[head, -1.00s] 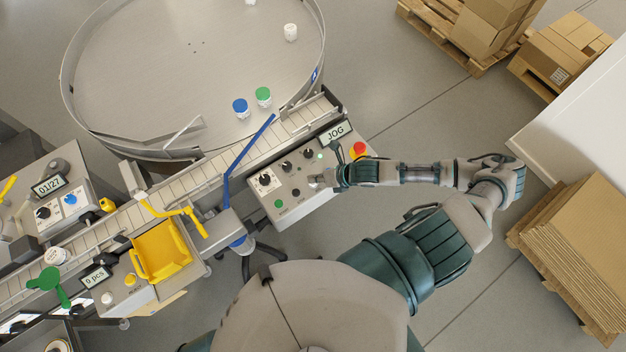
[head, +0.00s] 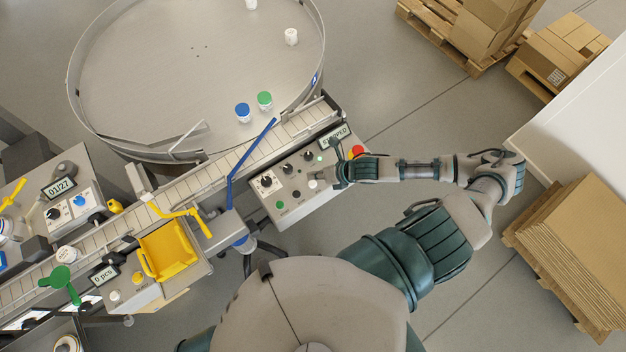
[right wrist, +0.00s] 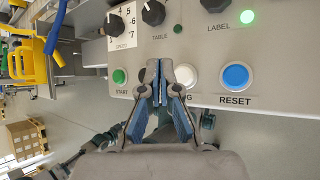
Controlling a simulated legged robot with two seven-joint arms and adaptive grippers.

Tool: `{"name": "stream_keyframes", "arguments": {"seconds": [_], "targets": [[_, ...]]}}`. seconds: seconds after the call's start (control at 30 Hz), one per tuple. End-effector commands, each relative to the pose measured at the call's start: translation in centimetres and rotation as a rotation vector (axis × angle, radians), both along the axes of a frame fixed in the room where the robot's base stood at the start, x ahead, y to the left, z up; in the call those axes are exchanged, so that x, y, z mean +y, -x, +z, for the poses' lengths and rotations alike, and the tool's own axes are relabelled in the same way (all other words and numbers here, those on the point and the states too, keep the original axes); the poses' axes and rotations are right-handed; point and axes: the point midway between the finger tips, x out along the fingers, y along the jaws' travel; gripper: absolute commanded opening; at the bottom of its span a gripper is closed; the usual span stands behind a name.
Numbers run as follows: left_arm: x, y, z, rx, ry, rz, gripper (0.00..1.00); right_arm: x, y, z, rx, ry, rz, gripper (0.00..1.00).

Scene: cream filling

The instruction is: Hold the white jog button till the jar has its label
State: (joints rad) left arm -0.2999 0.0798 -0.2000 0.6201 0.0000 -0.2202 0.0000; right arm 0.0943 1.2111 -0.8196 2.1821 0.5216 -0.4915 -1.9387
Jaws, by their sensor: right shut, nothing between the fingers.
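The control panel (head: 297,189) stands at the conveyor's right end, and its display (head: 334,135) reads STOPPED. The white jog button (right wrist: 187,75) is partly hidden behind my right gripper (right wrist: 159,66) in the right wrist view. That gripper is shut and empty, its fingertips over or just beside the button's left side; I cannot tell if they touch it. In the head view the right gripper (head: 322,181) points left over the panel. A white-lidded jar (head: 68,254) is on the conveyor at the left; I cannot see whether it bears a label. My left gripper is not in view.
A green START button (right wrist: 119,76) and blue RESET button (right wrist: 236,77) flank the jog button. The green LABEL light (right wrist: 247,17) is lit. A red emergency knob (head: 357,152) is close to my right wrist. A round turntable (head: 190,60) carries several jars.

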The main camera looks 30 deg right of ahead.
Motion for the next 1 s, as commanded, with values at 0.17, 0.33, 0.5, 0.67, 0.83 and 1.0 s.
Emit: {"name": "stream_keyframes", "arguments": {"seconds": [0.17, 0.33, 0.5, 0.67, 0.83, 1.0], "targets": [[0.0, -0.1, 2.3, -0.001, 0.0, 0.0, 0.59, 0.0, 0.0, 2.3, -0.001, 0.001, 0.001, 0.0], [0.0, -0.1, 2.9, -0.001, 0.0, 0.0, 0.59, 0.0, 0.0, 2.9, 0.0, 0.001, 0.001, 0.0], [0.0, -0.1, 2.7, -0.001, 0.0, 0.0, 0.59, 0.0, 0.0, 2.7, 0.0, 0.001, 0.001, 0.0], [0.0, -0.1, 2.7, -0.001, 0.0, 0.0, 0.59, 0.0, 0.0, 2.7, 0.0, 0.001, 0.001, 0.0], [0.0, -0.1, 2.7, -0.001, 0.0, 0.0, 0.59, 0.0, 0.0, 2.7, 0.001, 0.0, 0.0, 0.0], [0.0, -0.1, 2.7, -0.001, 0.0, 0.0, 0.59, 3.0, 0.7, 2.4, 0.082, -0.105, -0.117, 0.0]]}}
